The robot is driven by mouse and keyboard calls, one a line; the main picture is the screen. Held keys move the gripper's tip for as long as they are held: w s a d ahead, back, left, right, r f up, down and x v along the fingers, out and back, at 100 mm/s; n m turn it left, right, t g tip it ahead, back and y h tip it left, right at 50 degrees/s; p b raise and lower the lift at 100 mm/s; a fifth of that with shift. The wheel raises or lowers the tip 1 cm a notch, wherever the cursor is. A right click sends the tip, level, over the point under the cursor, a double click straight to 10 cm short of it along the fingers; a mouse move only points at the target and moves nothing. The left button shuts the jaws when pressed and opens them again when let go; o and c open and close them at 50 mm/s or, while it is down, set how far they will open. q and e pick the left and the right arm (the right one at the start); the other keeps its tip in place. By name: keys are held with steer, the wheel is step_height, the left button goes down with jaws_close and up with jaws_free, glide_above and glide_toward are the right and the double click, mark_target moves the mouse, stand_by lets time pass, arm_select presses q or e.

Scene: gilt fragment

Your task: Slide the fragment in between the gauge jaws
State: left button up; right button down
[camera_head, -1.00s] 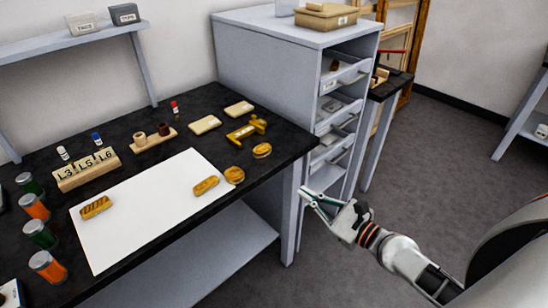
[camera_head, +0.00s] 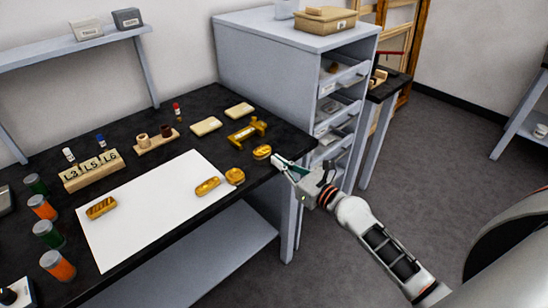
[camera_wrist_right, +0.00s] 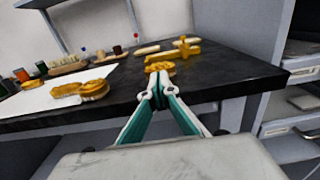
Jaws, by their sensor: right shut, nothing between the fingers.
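Several gilt fragments lie on the black table (camera_head: 160,242). One (camera_head: 262,152) is near the right edge, one (camera_head: 235,176) is at the white sheet's corner, and one (camera_head: 207,187) and another (camera_head: 101,207) are on the sheet. The yellow gauge (camera_head: 247,132) stands behind the right-edge fragment; I cannot make out its jaw gap. My right gripper (camera_head: 280,162) is shut and empty at the table's right edge, just right of the nearest fragment. In the right wrist view its fingertips (camera_wrist_right: 158,88) are together, in front of that fragment (camera_wrist_right: 160,67). My left gripper is not in view.
A white sheet (camera_head: 150,222) covers the table's middle. Behind are a labelled wooden block (camera_head: 90,173), a holder with brown pieces (camera_head: 156,141) and two pale blocks (camera_head: 206,126). Jars (camera_head: 47,233) line the left. A grey drawer cabinet (camera_head: 262,75) stands beyond the table's right end.

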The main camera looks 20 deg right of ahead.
mark_target(267, 154)
steer(key=shift+x, duration=1.1)
steer(key=shift+w, duration=0.15)
steer(key=x, duration=0.3)
steer(key=shift+w+a, duration=0.15)
steer(key=shift+w+a+p, duration=0.1)
steer(key=shift+w+p, duration=0.2)
steer(key=shift+w, duration=0.1)
steer(key=shift+s, duration=0.1)
